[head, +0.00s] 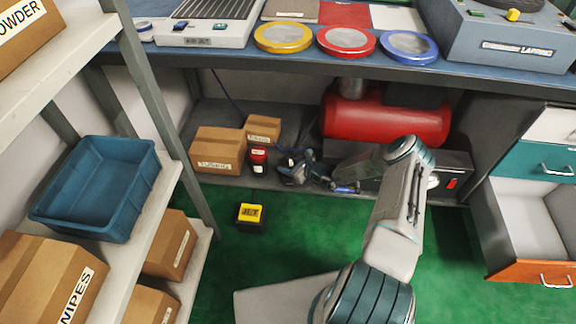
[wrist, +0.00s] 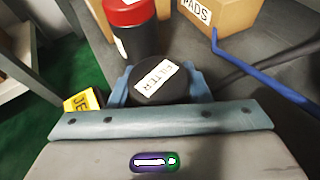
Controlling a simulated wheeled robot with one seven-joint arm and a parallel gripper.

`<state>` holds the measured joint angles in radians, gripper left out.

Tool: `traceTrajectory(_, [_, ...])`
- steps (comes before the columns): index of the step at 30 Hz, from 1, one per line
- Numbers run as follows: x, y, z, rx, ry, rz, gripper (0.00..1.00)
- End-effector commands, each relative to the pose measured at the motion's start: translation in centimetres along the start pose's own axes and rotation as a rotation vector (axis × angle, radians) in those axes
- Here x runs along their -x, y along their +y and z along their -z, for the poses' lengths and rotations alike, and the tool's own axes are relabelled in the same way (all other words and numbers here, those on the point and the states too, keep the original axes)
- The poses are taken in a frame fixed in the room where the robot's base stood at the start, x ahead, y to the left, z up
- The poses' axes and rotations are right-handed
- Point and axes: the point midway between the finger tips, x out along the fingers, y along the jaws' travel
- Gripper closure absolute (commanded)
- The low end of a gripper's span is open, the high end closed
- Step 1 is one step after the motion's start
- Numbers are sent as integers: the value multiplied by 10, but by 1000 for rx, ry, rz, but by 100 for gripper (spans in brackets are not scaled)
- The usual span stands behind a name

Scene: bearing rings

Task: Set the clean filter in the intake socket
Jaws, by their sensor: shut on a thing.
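My gripper (wrist: 160,92) is shut on a dark round filter (wrist: 178,84) with a white label reading FILTER, held between the two blue-grey fingers in the wrist view. The label does not show whether it is the clean one. In the head view my gripper (head: 297,168) is low under the bench, right of a red-topped dark canister (head: 258,158). That canister stands just beyond the held filter in the wrist view (wrist: 132,32). A red tank (head: 385,122) lies to the right on the lower shelf. I cannot pick out the intake socket.
Cardboard boxes (head: 217,150) stand left of the canister. A blue rod or hose (wrist: 265,80) runs right of my gripper in the wrist view. A yellow-topped block (head: 249,215) sits on the green floor. An open drawer (head: 520,215) juts out at right.

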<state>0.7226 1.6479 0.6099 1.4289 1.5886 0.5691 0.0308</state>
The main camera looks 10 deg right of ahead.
Motion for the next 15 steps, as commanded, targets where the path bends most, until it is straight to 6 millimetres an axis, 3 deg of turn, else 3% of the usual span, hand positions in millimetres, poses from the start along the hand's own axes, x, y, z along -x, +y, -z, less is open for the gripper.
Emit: traceTrajectory(15, [-3, 0, 7, 0, 0, 0, 80])
